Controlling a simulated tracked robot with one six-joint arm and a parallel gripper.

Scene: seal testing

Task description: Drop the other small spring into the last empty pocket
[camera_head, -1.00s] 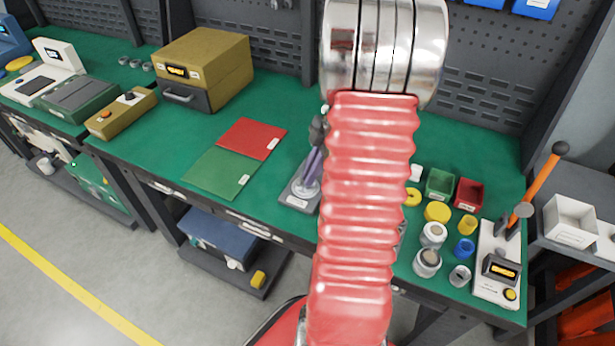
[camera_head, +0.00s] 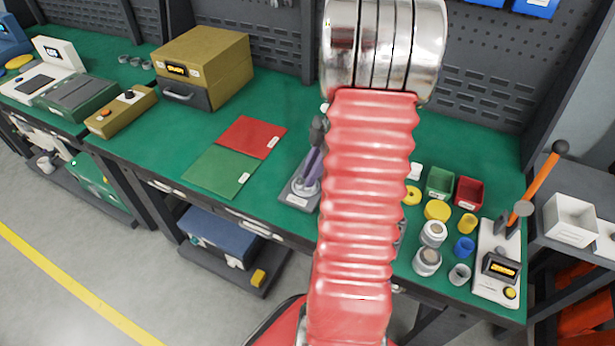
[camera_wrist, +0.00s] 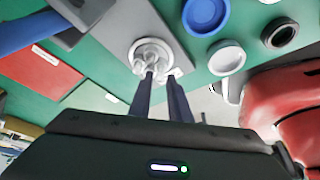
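My gripper (camera_wrist: 161,76) points down at a round white holder (camera_wrist: 141,47) on a grey base plate. Its two dark purple fingers stand a small gap apart, with the tips at the holder's near edge. Small pale, shiny shapes show at the tips; I cannot tell springs from pockets there, nor whether a spring is between the fingers. In the head view the gripper (camera_head: 309,174) is over the same holder (camera_head: 304,190), left of my red arm, which hides part of the bench around it.
Red (camera_head: 250,137) and green (camera_head: 218,170) mats lie to the left. Right of my arm are a green bin (camera_head: 440,183), a red bin (camera_head: 469,192), several yellow, blue and grey round parts, and a press with an orange lever (camera_head: 541,178). A yellow-brown box (camera_head: 202,62) stands behind.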

